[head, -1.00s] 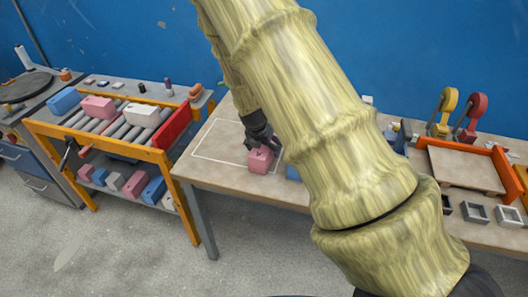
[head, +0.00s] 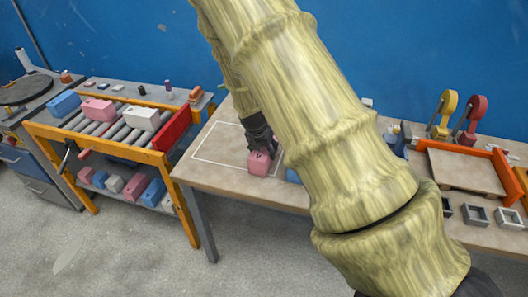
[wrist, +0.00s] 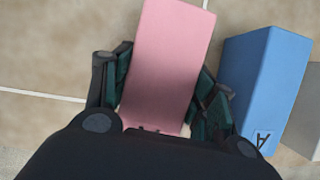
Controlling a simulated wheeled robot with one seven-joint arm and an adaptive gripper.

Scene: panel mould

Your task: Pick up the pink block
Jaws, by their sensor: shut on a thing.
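I cannot tell whether the block is clear of the table. Another pink block (head: 98,108) lies on the roller rack at left.
A blue block (wrist: 262,85) stands close to the right of the held block, with a grey block (wrist: 306,112) beyond it. The roller rack (head: 157,158) stands left of the table (head: 215,178). An orange-edged tray (head: 462,172) and clamps are at right.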

